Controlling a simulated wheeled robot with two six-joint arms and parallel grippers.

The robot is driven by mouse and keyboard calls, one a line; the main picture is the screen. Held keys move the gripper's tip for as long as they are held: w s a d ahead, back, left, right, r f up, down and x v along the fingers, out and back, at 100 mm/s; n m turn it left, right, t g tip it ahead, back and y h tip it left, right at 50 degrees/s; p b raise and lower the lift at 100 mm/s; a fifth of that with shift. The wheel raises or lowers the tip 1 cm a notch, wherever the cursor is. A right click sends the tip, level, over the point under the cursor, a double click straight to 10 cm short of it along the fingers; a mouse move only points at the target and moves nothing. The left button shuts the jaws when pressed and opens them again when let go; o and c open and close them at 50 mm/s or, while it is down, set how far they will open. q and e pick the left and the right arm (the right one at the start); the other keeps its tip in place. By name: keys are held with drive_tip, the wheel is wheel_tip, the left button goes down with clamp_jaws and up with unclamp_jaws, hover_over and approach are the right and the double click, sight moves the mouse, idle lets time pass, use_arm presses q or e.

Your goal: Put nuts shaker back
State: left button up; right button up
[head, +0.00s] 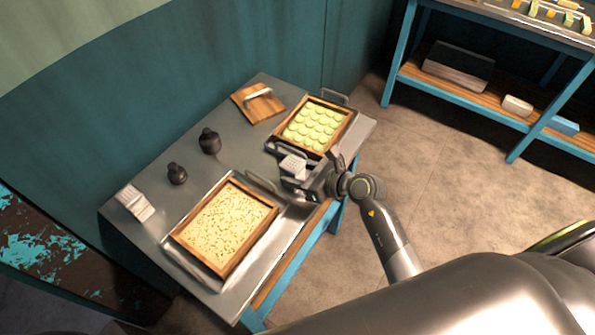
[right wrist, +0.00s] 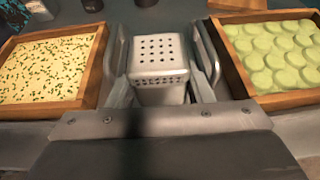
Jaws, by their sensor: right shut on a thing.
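The nuts shaker (head: 293,166) is a whitish metal box with a perforated top. My right gripper (head: 296,180) holds it at the table's near side, between two wooden trays. In the right wrist view the shaker (right wrist: 161,68) stands upright between the two fingers (right wrist: 162,80), its holes facing up. The shaker's lower part is hidden behind the gripper body. I cannot tell whether its base touches the table. My left gripper is not in view.
A wooden tray of speckled cream filling (head: 225,226) is left of the shaker; a tray of green rounds (head: 314,127) is right. Two dark jars (head: 209,141) (head: 177,174), a white item (head: 135,202) and a wooden board (head: 257,103) stand farther back. Bare grey tabletop (head: 225,167) lies between.

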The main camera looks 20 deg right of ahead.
drive_tip(key=shift+f, duration=0.1)
drive_tip(key=o, duration=1.1)
drive_tip(key=shift+c, duration=0.2)
drive_tip(key=shift+s+d+r, duration=0.2)
drive_tip(key=shift+s+d, duration=0.05)
drive_tip(key=b+v, duration=0.1)
drive_tip(key=v, duration=1)
drive_tip(key=shift+s, duration=0.15)
